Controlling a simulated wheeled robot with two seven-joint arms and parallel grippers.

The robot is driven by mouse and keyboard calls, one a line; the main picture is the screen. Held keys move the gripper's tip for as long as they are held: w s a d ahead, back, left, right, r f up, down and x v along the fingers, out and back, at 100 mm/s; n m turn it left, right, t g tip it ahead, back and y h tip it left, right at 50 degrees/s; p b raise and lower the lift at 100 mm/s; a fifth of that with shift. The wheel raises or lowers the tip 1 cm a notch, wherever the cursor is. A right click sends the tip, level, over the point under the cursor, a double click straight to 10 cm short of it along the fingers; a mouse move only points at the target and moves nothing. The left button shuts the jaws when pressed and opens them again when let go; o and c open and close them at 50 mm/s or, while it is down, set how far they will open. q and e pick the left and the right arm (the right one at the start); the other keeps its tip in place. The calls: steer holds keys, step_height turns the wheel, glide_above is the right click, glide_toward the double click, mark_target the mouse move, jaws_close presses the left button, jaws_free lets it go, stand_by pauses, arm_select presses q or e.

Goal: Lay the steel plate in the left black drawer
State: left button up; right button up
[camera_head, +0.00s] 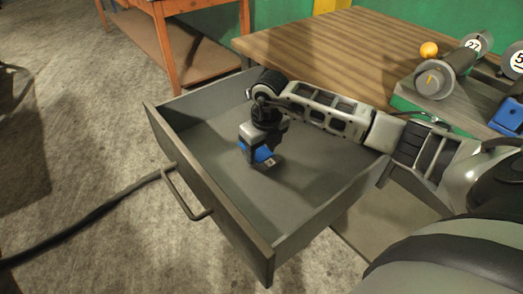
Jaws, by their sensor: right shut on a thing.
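The black drawer (220,215) is pulled open, with its handle (185,195) facing lower left. My right arm reaches in from the right over the drawer's back edge. My right gripper (262,158) points down inside the drawer, close to its floor, and is shut. A small blue patch and a grey edge show at its fingertips. The thing it holds is mostly hidden by the gripper; I take it to be the steel plate, seen nearly edge-on. I cannot tell whether it touches the drawer floor. My left gripper is not in view.
A wooden tabletop (335,45) lies behind the drawer. Dumbbells (435,80), an orange ball (428,50) and a blue object (508,116) are at the right. An orange-legged bench (165,50) stands at the back. The drawer floor around the gripper looks clear.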

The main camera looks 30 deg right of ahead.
steer(key=shift+f, duration=0.15)
steer(key=shift+f, duration=0.1)
steer(key=shift+f, duration=0.15)
steer(key=o, duration=1.4)
steer(key=shift+o, duration=0.2)
